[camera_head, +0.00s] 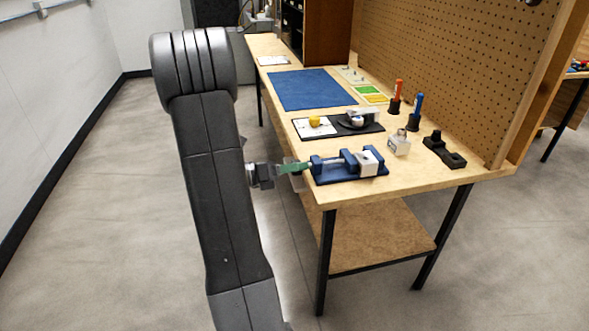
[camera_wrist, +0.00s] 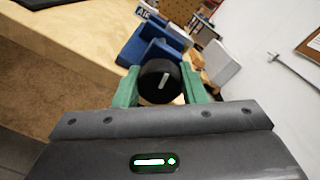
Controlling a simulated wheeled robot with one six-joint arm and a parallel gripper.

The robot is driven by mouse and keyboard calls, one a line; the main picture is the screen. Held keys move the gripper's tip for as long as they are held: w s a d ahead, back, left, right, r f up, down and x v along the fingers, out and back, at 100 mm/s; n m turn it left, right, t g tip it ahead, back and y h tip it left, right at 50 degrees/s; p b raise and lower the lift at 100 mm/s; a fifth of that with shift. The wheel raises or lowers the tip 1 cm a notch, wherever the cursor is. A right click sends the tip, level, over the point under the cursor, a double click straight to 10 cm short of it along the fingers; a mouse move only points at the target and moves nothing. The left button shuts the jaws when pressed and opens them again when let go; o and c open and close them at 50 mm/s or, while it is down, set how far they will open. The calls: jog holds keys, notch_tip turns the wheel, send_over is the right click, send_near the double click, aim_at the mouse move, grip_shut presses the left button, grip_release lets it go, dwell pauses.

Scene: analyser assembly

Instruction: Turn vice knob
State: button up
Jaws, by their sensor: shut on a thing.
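The blue vice (camera_head: 350,176) sits at the near end of the wooden workbench, with a pale block (camera_head: 369,162) at its right end. Its black round vice knob (camera_wrist: 161,82), marked with a white line, faces the wrist camera. My gripper (camera_head: 296,167) reaches the vice's left end from the left. In the wrist view the green fingers of my gripper (camera_wrist: 160,88) stand on both sides of the knob and are shut on it. The white line on the knob is close to upright, tilted slightly. In the head view the knob is hidden by the fingers.
The workbench (camera_head: 460,178) carries a black tray (camera_head: 325,135) with a yellow part behind the vice. A small metal-coloured block (camera_head: 399,143), a black part (camera_head: 444,149) and orange and blue screwdrivers (camera_head: 417,110) stand nearby. A pegboard (camera_head: 440,70) rises behind.

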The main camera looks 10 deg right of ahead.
jog(key=shift+n, duration=0.6)
jog(key=o, duration=1)
jog(key=shift+a, duration=0.1)
jog(key=a, duration=1.3)
jog(key=shift+s+a+r+p, duration=0.15)
jog(key=shift+s+a+p, duration=0.15)
jog(key=shift+s+p, duration=0.1)
